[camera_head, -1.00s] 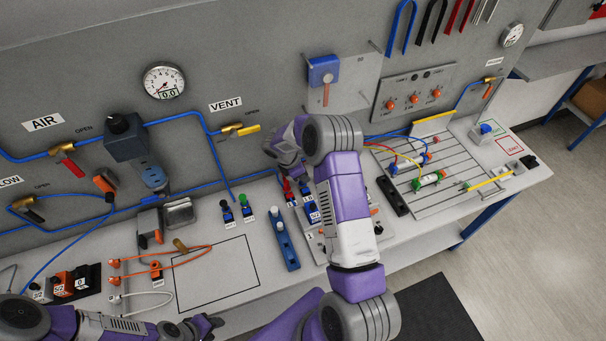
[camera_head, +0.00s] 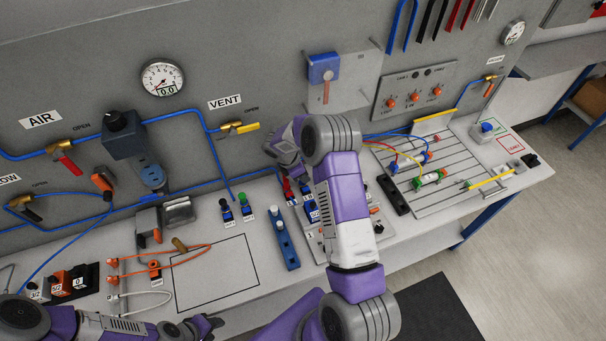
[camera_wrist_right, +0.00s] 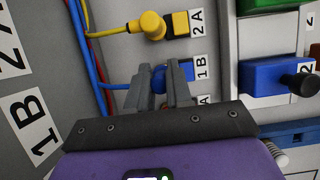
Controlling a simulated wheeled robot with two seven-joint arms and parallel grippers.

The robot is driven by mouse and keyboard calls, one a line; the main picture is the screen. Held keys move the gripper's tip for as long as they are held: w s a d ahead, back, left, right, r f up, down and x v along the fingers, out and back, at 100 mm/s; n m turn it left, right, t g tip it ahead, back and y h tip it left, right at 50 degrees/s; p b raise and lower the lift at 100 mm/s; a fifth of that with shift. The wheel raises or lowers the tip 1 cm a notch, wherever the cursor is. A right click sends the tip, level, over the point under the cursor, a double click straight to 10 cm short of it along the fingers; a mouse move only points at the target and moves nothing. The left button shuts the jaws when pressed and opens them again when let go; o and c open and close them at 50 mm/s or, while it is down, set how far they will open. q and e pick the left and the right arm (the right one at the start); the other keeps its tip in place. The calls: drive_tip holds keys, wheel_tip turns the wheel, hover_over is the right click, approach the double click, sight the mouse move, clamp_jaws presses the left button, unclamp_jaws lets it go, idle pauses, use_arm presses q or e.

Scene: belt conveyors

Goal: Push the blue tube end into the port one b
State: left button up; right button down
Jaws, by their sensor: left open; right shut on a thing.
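In the right wrist view my right gripper (camera_wrist_right: 162,84) is shut on the blue tube end (camera_wrist_right: 157,77), which shows between its fingers. The blue tube (camera_wrist_right: 118,86) runs in from the left. The tube end is at port one b, beside the label 1B (camera_wrist_right: 201,68); the fingers hide the join, so I cannot tell how deep it sits. My left gripper (camera_head: 209,325) is open and empty at the bottom left, in front of the bench.
A yellow tube end (camera_wrist_right: 153,26) sits at the 2A port just above. A green block (camera_wrist_right: 262,28) and a blue block with a black knob (camera_wrist_right: 270,77) stand to the right. In the head view, a black-outlined bench area (camera_head: 215,275) is mostly clear.

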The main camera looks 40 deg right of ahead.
drive_tip(key=shift+f, duration=0.35)
idle(1.1)
drive_tip(key=c, duration=0.9)
unclamp_jaws()
drive_tip(key=shift+c, duration=0.2)
drive_tip(key=shift+o, duration=0.3)
drive_tip(key=o, duration=0.3)
drive_tip(key=shift+o, duration=0.2)
drive_tip(key=shift+r+p, duration=2.1)
drive_tip(key=shift+r, duration=1.5)
drive_tip(key=shift+f, duration=0.1)
